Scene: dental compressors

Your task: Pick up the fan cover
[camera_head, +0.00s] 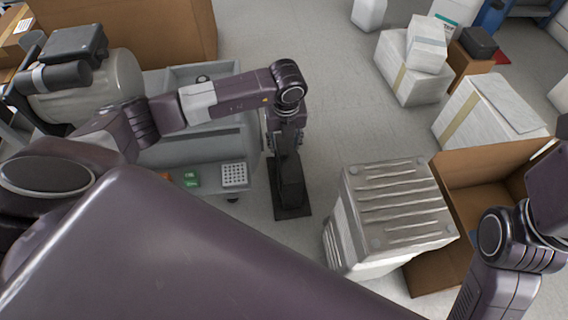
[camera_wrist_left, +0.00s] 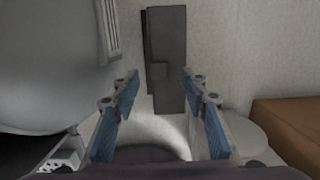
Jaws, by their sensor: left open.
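A small white square with a grid of dark holes (camera_head: 234,175), which looks like the fan cover, is at the front right corner of the grey compressor housing in the head view. A white piece with dark holes (camera_wrist_left: 66,161) shows low at the left edge of the left wrist view; I cannot tell if it is the same part. My left gripper (camera_head: 285,140) points down just right of the housing, its fingers hard to make out there. In the left wrist view its two blue-padded fingers (camera_wrist_left: 158,95) are apart with nothing between them. My right gripper is out of view.
The grey housing (camera_head: 190,150) with a tank stands left. A ribbed white crate (camera_head: 395,205) and open cardboard box (camera_head: 490,165) stand right. The floor between (camera_head: 325,120) is clear.

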